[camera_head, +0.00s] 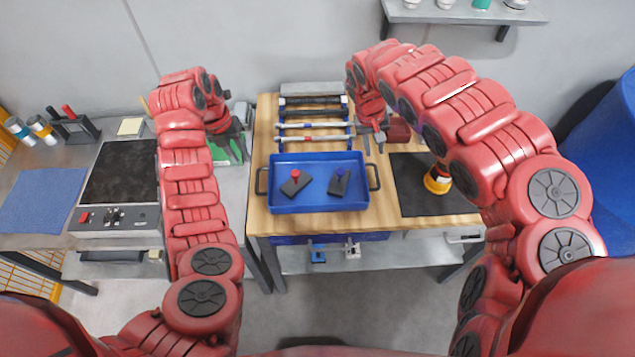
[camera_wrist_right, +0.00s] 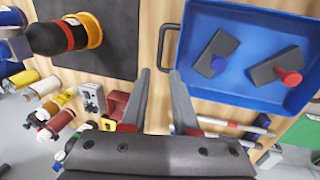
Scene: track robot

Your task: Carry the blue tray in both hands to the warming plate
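The blue tray (camera_head: 318,205) sits on the wooden table, with a dark handle at each end. It holds two dark blocks, one with a red knob (camera_head: 295,185) and one with a blue knob (camera_head: 339,182). The right wrist view shows the tray (camera_wrist_right: 200,20) and its near handle (camera_wrist_right: 167,45). My right gripper (camera_wrist_right: 160,72) is open and empty, its fingertips apart from that handle. My left gripper (camera_head: 236,148) is left of and behind the tray, apart from it; its finger opening is unclear. The warming plate, apparently the black-topped unit with front controls (camera_head: 120,175), stands on the left bench.
A rack of rods (camera_head: 312,126) lies behind the tray. A black mat (camera_head: 412,195) with a yellow-and-black object (camera_head: 437,180) is to the right. A blue cloth (camera_head: 42,200) lies left of the plate. A gap separates bench and table.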

